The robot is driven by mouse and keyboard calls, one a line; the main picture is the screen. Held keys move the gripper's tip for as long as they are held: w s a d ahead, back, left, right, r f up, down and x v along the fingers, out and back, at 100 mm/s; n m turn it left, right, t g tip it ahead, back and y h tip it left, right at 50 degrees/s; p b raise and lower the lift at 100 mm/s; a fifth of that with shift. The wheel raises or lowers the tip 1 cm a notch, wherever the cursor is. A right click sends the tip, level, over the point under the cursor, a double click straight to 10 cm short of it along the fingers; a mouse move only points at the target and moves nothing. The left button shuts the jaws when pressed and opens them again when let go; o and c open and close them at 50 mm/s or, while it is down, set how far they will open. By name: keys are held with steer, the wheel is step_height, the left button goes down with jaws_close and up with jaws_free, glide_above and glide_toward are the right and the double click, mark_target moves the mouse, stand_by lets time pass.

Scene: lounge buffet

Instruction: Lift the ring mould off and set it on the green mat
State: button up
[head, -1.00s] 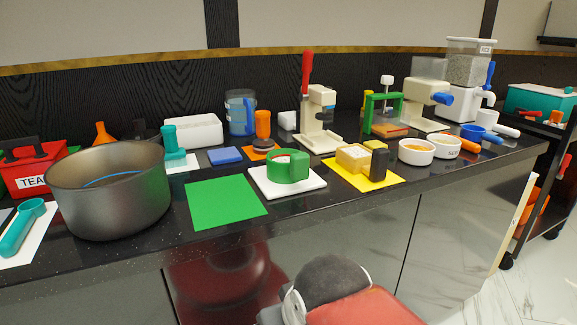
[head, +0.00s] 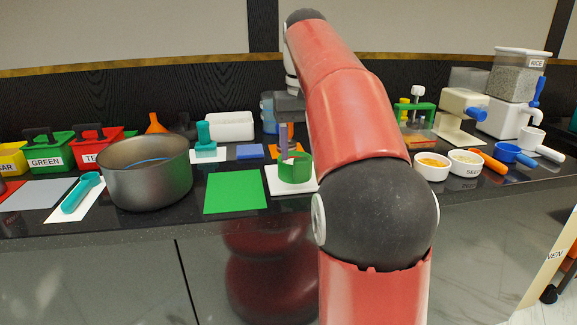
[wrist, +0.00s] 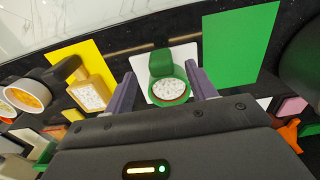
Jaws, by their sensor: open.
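The ring mould (head: 297,172) is a green ring with a block-like tab, standing on a white board (head: 282,190). In the wrist view the ring mould (wrist: 163,63) surrounds a round, white, speckled filling (wrist: 168,89). The green mat (head: 236,193) lies flat and bare just left of the board; it also shows in the wrist view (wrist: 240,45). My gripper (wrist: 162,90) is open, its purple fingers apart on either side of the ring mould. In the head view my gripper (head: 284,142) points down over the mould; my arm hides part of the board. I cannot tell whether the fingers touch it.
A big grey pot (head: 146,185) stands left of the mat. A blue square (head: 250,152) and a white tub (head: 230,126) are behind. In the wrist view a yellow mat (wrist: 82,70) with a filled wooden mould lies beside the board. White bowls (head: 432,171) stand to the right.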

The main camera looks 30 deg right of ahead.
mark_target(301, 174)
steer(key=shift+w+d+r, duration=0.15)
steer(key=shift+w+d, duration=0.05)
steer(key=shift+d, duration=0.05)
steer(key=shift+f, duration=0.25)
steer(key=f+b, duration=0.1)
steer(key=f, duration=0.2)
steer(key=f+b, duration=0.1)
steer(key=f, duration=0.3)
steer(key=shift+w+a+f, duration=0.1)
steer(key=shift+w+a, duration=0.1)
steer(key=c, duration=1.1)
steer(key=shift+o, duration=0.2)
step_height(301, 174, up, 10)
steer(key=shift+p, duration=1)
